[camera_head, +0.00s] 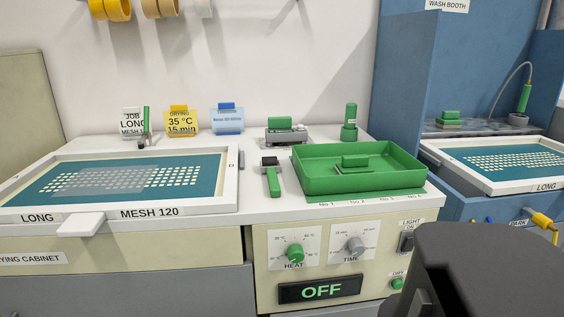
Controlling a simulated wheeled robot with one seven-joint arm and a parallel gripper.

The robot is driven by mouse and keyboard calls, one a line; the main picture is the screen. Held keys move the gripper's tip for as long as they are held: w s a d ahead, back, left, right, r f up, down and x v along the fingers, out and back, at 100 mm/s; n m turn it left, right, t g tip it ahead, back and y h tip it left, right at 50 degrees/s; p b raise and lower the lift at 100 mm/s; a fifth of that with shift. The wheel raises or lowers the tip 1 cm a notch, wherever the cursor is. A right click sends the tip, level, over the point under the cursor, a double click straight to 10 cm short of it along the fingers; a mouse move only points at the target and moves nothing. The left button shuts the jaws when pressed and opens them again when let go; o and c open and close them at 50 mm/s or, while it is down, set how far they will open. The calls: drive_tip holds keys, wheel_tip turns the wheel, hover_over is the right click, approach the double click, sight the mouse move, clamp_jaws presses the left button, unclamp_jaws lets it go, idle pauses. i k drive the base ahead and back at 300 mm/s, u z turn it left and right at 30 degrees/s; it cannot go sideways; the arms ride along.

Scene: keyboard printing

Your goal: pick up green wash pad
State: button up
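A small green block with a grey base, which looks like the green wash pad (451,116), rests on the grey ledge (480,127) of the blue wash booth at the right. A dark part of my arm fills the lower right corner, well below and in front of the pad. My gripper's fingertips do not show in this view. Nothing is seen touching the pad.
A green sprayer (524,98) with a hose stands right of the pad. A framed screen (433,157) lies in front of the ledge. Left are a green tray (300,172), a green-handled tool (273,182) and another framed screen (229,185).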

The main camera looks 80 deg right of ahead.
sight(354, 164)
drive_tip(key=u, duration=0.3)
drive_tip(key=k, duration=0.85)
drive_tip(key=z, duration=1.2)
